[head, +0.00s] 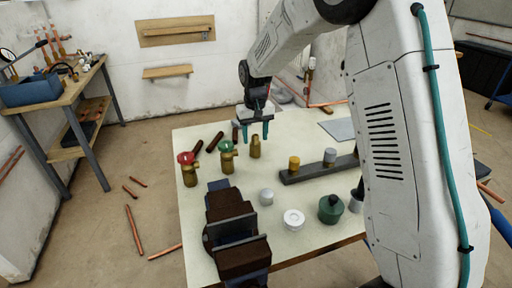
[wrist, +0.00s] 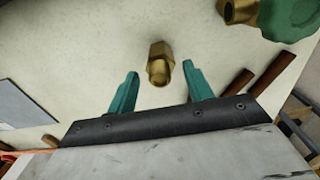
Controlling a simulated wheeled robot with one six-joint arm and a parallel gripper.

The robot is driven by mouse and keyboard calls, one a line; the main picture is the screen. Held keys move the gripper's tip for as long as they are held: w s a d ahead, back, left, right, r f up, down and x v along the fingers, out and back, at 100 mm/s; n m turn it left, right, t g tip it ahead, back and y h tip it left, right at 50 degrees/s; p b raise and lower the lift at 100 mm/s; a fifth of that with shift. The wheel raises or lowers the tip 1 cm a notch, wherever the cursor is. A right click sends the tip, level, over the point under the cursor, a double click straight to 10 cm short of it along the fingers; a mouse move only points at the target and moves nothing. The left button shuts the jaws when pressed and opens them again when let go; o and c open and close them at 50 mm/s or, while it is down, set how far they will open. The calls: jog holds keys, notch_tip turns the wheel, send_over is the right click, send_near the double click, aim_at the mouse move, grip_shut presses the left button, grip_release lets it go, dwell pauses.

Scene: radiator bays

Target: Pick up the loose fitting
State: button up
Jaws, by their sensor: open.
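The loose fitting is a small brass piece (head: 255,147) standing on the pale tabletop (head: 240,195). In the wrist view the brass fitting (wrist: 160,64) lies just beyond and between my fingertips, with a hex body and a round open end. My gripper (head: 256,132) is above and close to it in the head view. In the wrist view the teal fingers of my gripper (wrist: 158,82) are spread apart, with a gap on each side of the fitting. Nothing is held. I cannot tell the exact height of the fingertips above the table.
A valve with a green handwheel (head: 228,155) stands close to the left of the fitting, and a red-handled valve (head: 188,167) is farther left. A dark bar (head: 310,171) with two cylinders lies to the right. A vise (head: 235,235) is at the front.

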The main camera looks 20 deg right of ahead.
grip_shut()
jog(key=shift+r, duration=0.25)
jog(key=shift+r, duration=1.35)
jog(key=shift+r, duration=2.2)
